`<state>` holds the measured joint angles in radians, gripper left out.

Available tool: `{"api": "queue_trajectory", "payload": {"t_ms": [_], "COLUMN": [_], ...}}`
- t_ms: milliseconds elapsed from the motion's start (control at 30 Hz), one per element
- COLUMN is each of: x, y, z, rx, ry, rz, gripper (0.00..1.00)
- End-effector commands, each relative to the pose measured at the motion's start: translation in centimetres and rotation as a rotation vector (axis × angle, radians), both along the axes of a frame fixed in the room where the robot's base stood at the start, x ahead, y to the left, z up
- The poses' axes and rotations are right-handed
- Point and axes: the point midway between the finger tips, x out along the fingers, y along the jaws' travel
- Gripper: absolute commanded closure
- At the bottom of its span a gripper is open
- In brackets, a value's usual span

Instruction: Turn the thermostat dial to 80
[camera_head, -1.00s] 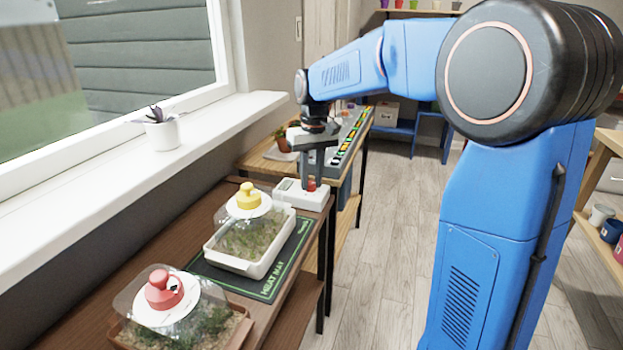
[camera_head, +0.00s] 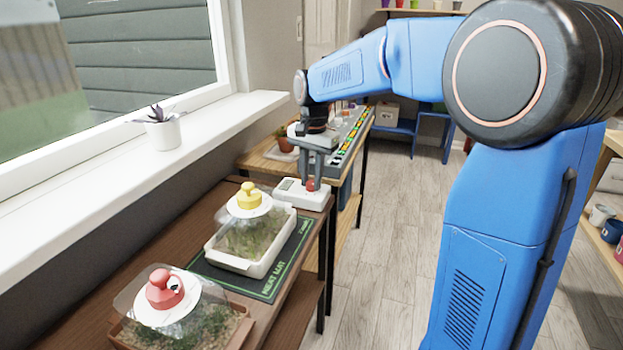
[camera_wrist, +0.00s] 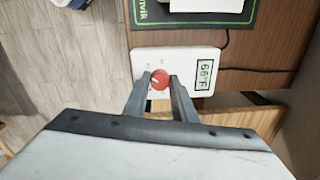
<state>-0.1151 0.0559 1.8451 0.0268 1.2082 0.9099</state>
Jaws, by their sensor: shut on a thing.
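The thermostat is a white box (camera_head: 292,196) at the far right end of the dark wooden table, and it also shows in the wrist view (camera_wrist: 182,60). Its small display (camera_wrist: 205,75) appears sideways and reads about 66°F. The red dial (camera_wrist: 159,80) sits on its face and also shows in the head view (camera_head: 311,185). My gripper (camera_wrist: 160,77) points down over the box, shut on the red dial with one finger on each side. A pale line marks the dial's top. The dial's scale marks are too small to read.
A red-knobbed covered tray (camera_head: 165,290) stands nearer. A cable (camera_wrist: 255,70) leaves the thermostat. A potted plant (camera_head: 284,138) stands behind.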

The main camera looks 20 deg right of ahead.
Motion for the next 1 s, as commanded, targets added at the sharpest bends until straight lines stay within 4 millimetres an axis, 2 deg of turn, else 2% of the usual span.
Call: {"api": "queue_trajectory", "payload": {"t_ms": [400,1000], "x": [0.08,0.10], "y": [0.07,0.07], "z": [0.10,0.11], "rx": [0.001,0.001], "ry": [-0.003,-0.003], "rz": [-0.231,-0.281], "gripper": [0.98,0.98]}}
